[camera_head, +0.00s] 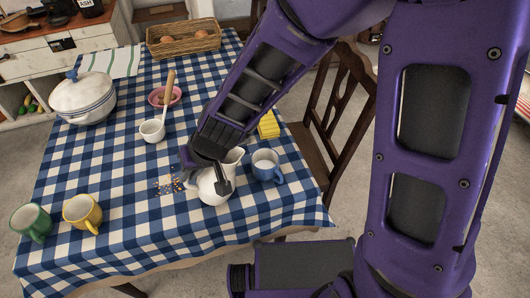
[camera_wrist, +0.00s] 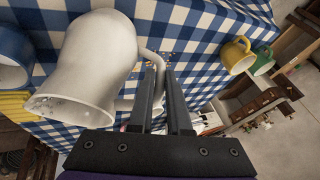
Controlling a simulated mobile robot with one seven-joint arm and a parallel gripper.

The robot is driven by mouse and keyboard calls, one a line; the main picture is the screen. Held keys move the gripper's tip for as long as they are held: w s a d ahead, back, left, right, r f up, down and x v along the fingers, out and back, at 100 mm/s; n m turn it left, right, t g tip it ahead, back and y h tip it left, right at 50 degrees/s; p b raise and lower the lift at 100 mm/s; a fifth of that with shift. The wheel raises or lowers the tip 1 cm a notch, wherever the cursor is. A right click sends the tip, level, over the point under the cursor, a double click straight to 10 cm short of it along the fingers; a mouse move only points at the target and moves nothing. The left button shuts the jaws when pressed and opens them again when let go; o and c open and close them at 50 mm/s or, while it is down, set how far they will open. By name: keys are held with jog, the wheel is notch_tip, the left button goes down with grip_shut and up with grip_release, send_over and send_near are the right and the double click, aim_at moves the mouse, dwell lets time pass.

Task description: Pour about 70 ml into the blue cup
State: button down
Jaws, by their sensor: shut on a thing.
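The blue cup (camera_head: 266,167) stands upright on the checked tablecloth, just right of a white jug (camera_head: 213,190). In the wrist view the blue cup (camera_wrist: 12,60) is cut off at the left edge. The jug (camera_wrist: 100,50) shows large there, its open mouth towards the lower left. My gripper (camera_head: 221,172) is shut on the jug's handle; the fingers (camera_wrist: 163,90) close around it in the wrist view. The jug's mouth is apart from the cup. My gripper hides part of the jug in the head view. I cannot tell its liquid level.
A yellow sponge (camera_head: 268,125) lies behind the blue cup. Yellow (camera_head: 82,212) and green (camera_head: 31,222) mugs stand at the front left. Crumbs (camera_head: 169,186) lie left of the jug. A white cup (camera_head: 152,131), pink bowl (camera_head: 176,97), tureen (camera_head: 82,97) and basket (camera_head: 183,48) stand farther back.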

jog(key=a+f+h+p, duration=0.1)
jog(key=p, duration=0.2)
jog(key=shift+s+a+f+t, duration=0.1)
jog(key=shift+s+a+t, duration=0.05)
jog(key=shift+s+t, duration=0.2)
jog(key=shift+s+a+f+n+h, duration=0.1)
jog(key=shift+a+n+h, duration=0.15)
jog(key=shift+n+h, duration=0.05)
jog(key=shift+s+a+f, duration=0.1)
jog(key=shift+f, duration=0.2)
jog(key=shift+s+a+f+t+h, duration=0.1)
jog(key=shift+a+f+t+h, duration=0.1)
jog(key=shift+f+t+h, duration=0.25)
jog(key=shift+s+a+f+h, duration=0.1)
jog(key=shift+f+h, duration=0.1)
jog(key=shift+h, duration=0.05)
jog(key=shift+a+f, duration=0.15)
jog(key=shift+a, duration=0.05)
